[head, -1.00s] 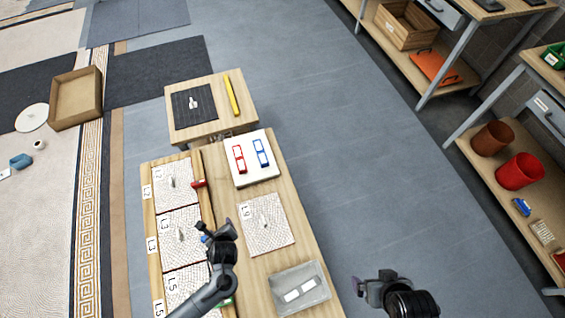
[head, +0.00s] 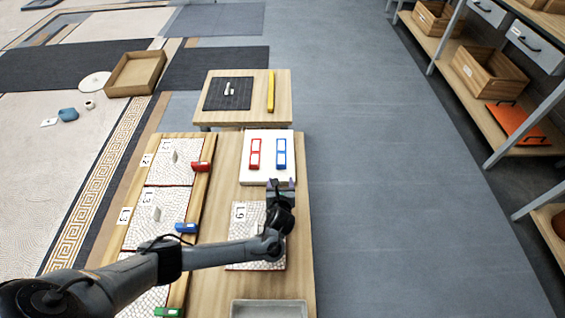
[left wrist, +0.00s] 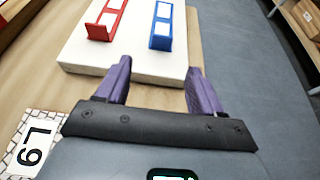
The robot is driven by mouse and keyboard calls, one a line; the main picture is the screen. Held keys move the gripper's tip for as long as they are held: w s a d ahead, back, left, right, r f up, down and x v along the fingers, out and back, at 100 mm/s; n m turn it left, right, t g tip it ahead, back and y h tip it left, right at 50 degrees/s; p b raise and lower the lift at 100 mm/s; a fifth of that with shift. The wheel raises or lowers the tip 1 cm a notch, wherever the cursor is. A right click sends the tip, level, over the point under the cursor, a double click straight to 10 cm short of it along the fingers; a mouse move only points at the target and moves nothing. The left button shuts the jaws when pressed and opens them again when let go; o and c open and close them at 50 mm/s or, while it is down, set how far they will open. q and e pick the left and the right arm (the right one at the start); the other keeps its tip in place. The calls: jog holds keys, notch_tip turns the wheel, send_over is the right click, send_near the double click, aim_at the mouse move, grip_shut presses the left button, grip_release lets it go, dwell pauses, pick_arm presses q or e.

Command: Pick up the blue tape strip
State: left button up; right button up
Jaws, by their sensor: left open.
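The blue tape strip (head: 281,153) lies on a white block (head: 256,178), to the right of a red strip (head: 255,154). In the left wrist view the blue strip (left wrist: 161,27) has white windows in a blue frame and lies ahead of the fingers. My left gripper (head: 281,183) is at the block's near edge, short of the blue strip. In the left wrist view the jaws (left wrist: 158,68) are open, with nothing between them. My right gripper is not in view.
A panel marked L9 (head: 240,238) lies partly under my left arm. A grey tray (head: 268,308) is at the near edge. Floor on the right is clear.

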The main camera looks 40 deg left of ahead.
aim_at(281, 166)
pick_arm(q)
jog(key=b+x, duration=0.2)
jog(key=x, duration=0.2)
jog(key=shift+w+d+f+b, duration=0.1)
jog(key=shift+w+f+b, duration=0.05)
jog(key=shift+w+b, duration=0.2)
jog(key=shift+w+a+f, duration=0.1)
jog(key=shift+w+a, duration=0.2)
jog(key=shift+a, duration=0.05)
jog(key=shift+w+a+f+b, duration=0.15)
jog(key=shift+w+f+b, duration=0.15)
jog(key=shift+b, duration=0.4)
jog(key=b+x, duration=0.3)
jog(key=shift+w+a, duration=0.15)
jog(key=shift+a, duration=0.25)
jog(key=shift+w+a, duration=0.1)
jog(key=shift+w, duration=0.2)
jog(key=shift+c, duration=0.5)
jog(key=c, duration=0.8)
